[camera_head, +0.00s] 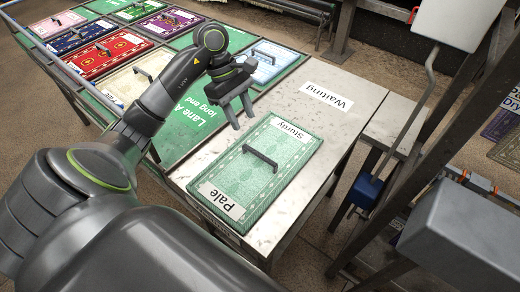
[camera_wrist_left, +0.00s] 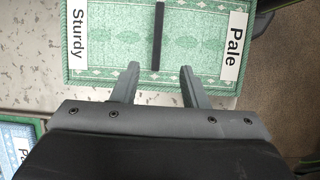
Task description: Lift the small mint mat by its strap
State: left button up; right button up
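The small mint mat (camera_head: 255,182) lies flat on the grey table, with a "Sturdy" label at its far end and a "Pale" label at its near end. Its dark strap (camera_head: 260,158) stands up across the middle. My left gripper (camera_head: 243,115) is open and empty, above the table just left of the mat. In the left wrist view the gripper (camera_wrist_left: 158,75) has its fingers apart near the mat's edge, and the strap (camera_wrist_left: 158,38) lies ahead, in line with the gap between them. The mat (camera_wrist_left: 190,50) fills the top of that view. My right gripper is not in view.
The grey table (camera_head: 335,135) has bare room beyond the mat, by a "Waiting" label (camera_head: 326,96). A green board (camera_head: 195,118) at left holds several strapped mats, including a light blue one (camera_head: 265,62). Metal posts and a blue block (camera_head: 366,188) stand at right.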

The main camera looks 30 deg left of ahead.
aim_at(259, 154)
pick_arm(q)
jog(key=b+x, duration=0.2)
jog(key=x, duration=0.5)
jog(key=b+x, duration=0.2)
jog(key=x, duration=0.4)
jog(key=shift+w+d+f, duration=0.2)
jog(key=shift+d+f, duration=0.1)
jog(key=shift+d, duration=0.05)
jog(key=shift+f, duration=0.2)
grip_shut()
jog(key=shift+r, duration=0.1)
